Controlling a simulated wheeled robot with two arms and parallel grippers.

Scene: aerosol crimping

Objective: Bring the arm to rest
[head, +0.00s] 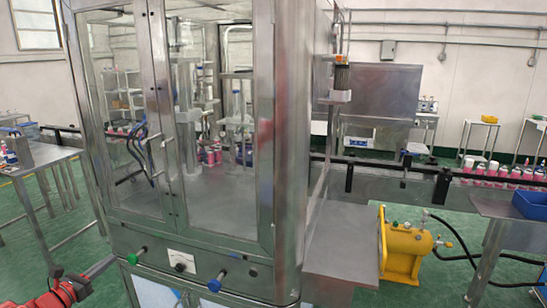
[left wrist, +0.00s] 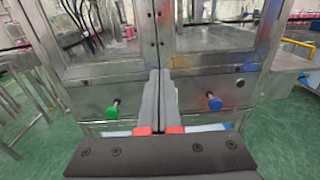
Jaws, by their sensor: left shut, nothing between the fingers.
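My left gripper (head: 112,260) comes in at the lower left of the head view, in front of the steel cabinet's lower front. Its two grey fingers with red bases are closed together and empty in the left wrist view (left wrist: 161,76). The crimping cabinet (head: 285,160) has glass doors and fills the middle of the head view. A green knob (head: 133,258) is just right of my fingertips, and a blue knob (head: 215,284) is further right. In the left wrist view the green knob (left wrist: 112,112) and blue knob (left wrist: 214,102) flank my fingers. My right gripper is not in view.
A steel side shelf (head: 345,238) juts from the cabinet's right, beside a yellow tank (head: 403,247) with black hoses. A steel table (head: 40,155) stands at left. A conveyor with pink-and-white cans (head: 490,172) runs behind. Green floor is open at lower left.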

